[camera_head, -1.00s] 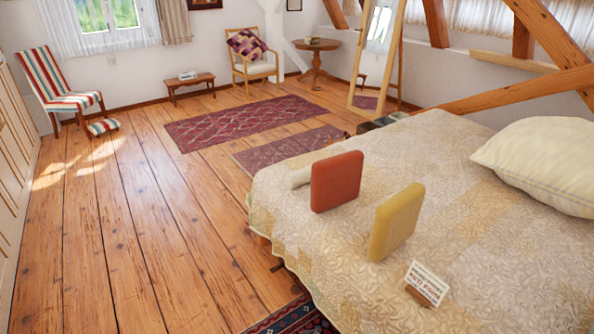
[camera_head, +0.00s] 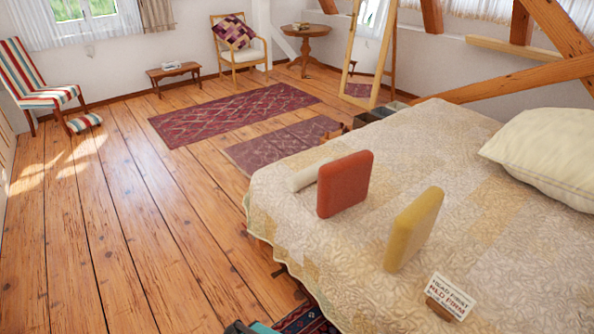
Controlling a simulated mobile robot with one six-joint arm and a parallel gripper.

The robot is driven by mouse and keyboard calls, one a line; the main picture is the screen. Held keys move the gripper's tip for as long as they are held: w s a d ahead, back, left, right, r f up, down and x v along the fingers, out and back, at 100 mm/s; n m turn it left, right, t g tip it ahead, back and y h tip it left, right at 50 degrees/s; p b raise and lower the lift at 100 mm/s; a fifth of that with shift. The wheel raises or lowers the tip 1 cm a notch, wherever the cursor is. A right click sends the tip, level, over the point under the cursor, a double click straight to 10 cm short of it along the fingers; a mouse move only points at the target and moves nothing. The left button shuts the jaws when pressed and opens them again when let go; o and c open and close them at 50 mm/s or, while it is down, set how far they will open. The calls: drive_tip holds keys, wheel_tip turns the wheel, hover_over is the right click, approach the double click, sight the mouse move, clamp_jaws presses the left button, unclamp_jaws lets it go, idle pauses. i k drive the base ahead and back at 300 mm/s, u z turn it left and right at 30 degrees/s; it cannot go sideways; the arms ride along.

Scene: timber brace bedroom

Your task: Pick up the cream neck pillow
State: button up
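The cream neck pillow (camera_head: 306,175) looks like a small, pale roll lying on the quilted bed (camera_head: 352,296) near its left edge. Its right end is partly hidden behind an upright red cushion (camera_head: 344,184). A yellow cushion (camera_head: 413,228) stands tilted on the bed, to the right of and nearer than the red one. My gripper is not in view. A dark and teal piece cut off at the bottom edge cannot be made out.
A large cream pillow (camera_head: 548,157) lies at the right of the bed. A small printed card on a wooden stand (camera_head: 449,296) is at the bed's near side. Bare plank floor (camera_head: 130,230) is open to the left, with patterned rugs (camera_head: 235,112). A leaning mirror (camera_head: 370,55) stands behind.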

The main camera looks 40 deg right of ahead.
sight(295, 183)
drive_tip(key=u, duration=0.1)
drive_tip(key=i, duration=1.45)
drive_tip(key=z, duration=0.2)
